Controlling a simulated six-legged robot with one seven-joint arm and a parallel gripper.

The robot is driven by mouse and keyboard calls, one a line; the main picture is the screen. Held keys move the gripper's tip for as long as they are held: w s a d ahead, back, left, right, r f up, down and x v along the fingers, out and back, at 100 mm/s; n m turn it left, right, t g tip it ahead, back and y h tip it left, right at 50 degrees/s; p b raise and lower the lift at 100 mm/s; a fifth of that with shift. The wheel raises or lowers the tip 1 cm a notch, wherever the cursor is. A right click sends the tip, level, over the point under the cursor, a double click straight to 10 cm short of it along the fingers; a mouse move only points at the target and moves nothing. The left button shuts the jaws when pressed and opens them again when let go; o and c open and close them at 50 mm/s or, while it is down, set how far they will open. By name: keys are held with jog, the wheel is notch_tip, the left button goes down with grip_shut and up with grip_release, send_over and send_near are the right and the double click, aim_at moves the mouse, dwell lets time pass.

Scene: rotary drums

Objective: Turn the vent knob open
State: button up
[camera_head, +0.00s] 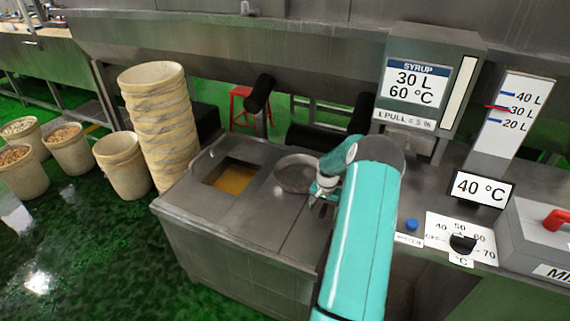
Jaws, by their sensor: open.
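I see no knob labelled as a vent in this view. A black dial knob (463,243) sits on a white plate marked 40, 50, 60 and 70 °C, at the right of the counter. My gripper (317,203) is small in view, pointing down over the steel counter beside a round metal pan or lid (296,174). It is open, and I see nothing between its fingers. It is well to the left of the dial. My teal arm hides part of the counter between them.
A blue button (411,225) and a 40 °C display (481,188) are near the dial. A red handle (556,219) is on the grey box at right. The syrup dispenser (421,84) stands behind. A square opening (232,178) holds yellow liquid. Stacked tubs (160,125) stand left.

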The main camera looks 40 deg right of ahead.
aim_at(323, 208)
notch_tip(323, 208, up, 14)
jog(key=w+a+r+n, duration=0.2)
jog(key=a+r, duration=0.4)
jog(key=a, duration=0.1)
jog(key=w+a+r+n+h, duration=0.1)
jog(key=w+a+r+n, duration=0.1)
jog(key=a+r, duration=0.5)
jog(key=shift+w+a+t, duration=0.35)
jog(key=shift+a+t, duration=0.05)
jog(key=shift+a, duration=0.3)
jog(key=shift+r, duration=0.1)
jog(key=s+a+r+n+t, duration=0.1)
jog(key=s+a+r+n, duration=0.1)
jog(key=a+r, duration=0.35)
jog(key=s+a+r+n+h, duration=0.1)
jog(key=s+a+r, duration=0.1)
jog(key=a, duration=0.6)
jog(key=s+a+r+n+t, duration=0.1)
jog(key=s+a+r+n, duration=0.15)
jog(key=a, duration=0.35)
jog(key=s+a+r+n+t+y, duration=0.1)
jog(key=s+a+n, duration=0.3)
jog(key=s+a, duration=0.8)
jog(key=shift+a+r+t+y, duration=0.35)
jog(key=shift+a+t+y, duration=0.15)
jog(key=shift+a+t, duration=0.4)
